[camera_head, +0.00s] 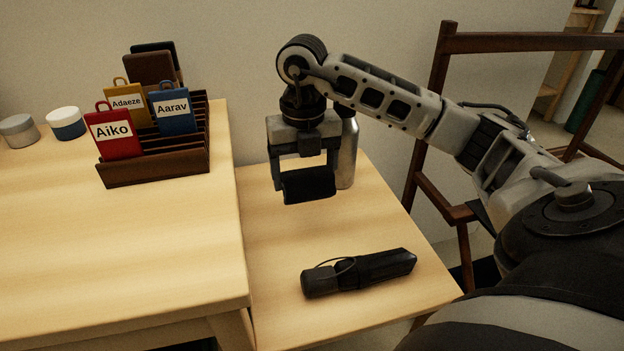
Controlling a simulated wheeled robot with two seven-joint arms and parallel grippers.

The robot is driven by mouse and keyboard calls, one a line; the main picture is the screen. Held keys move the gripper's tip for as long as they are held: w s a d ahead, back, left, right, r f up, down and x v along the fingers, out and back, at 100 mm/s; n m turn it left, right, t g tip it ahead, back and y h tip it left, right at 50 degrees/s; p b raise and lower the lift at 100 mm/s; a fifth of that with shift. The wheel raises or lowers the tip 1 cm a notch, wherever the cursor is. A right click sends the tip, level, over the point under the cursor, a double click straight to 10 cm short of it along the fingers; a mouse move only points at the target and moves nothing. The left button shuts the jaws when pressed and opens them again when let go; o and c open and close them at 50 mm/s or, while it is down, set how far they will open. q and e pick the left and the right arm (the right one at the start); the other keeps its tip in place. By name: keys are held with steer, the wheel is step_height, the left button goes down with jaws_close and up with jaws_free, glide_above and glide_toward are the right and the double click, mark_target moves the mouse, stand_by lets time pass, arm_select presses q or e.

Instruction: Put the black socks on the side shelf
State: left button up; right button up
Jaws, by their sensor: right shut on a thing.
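The black socks (309,187) are a small dark rolled bundle in the head view. My right gripper (304,168) points down and is shut on them. The socks appear to hang a little above the side shelf (285,240), a light wooden surface beside the larger table. Whether their underside touches the shelf is hard to tell. My left gripper is not in view.
A black folded umbrella (375,268) lies at the front of the shelf. A metal bottle (347,160) stands behind my right gripper. A brown rack (155,171) with name tags and two jars stand on the larger table (110,250). A dark wooden frame (434,120) stands at right.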

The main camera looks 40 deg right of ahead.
arm_select(q)
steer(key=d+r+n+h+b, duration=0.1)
steer(key=b, duration=0.1)
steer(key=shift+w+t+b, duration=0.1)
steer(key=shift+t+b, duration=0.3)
arm_select(e)
step_height(320, 180, down, 9)
steer(key=shift+r, duration=0.1)
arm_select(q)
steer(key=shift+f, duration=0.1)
arm_select(e)
steer(key=o, duration=1)
steer(key=shift+f, duration=0.2)
steer(key=shift+c, duration=0.2)
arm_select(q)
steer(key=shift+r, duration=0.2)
arm_select(e)
steer(key=shift+r, duration=0.3)
step_height(320, 180, up, 3)
steer(key=shift+f+p, duration=0.1)
steer(key=shift+p, duration=0.6)
step_height(320, 180, up, 9)
steer(key=p, duration=0.3)
steer(key=shift+f, duration=0.2)
steer(key=shift+r, duration=0.2)
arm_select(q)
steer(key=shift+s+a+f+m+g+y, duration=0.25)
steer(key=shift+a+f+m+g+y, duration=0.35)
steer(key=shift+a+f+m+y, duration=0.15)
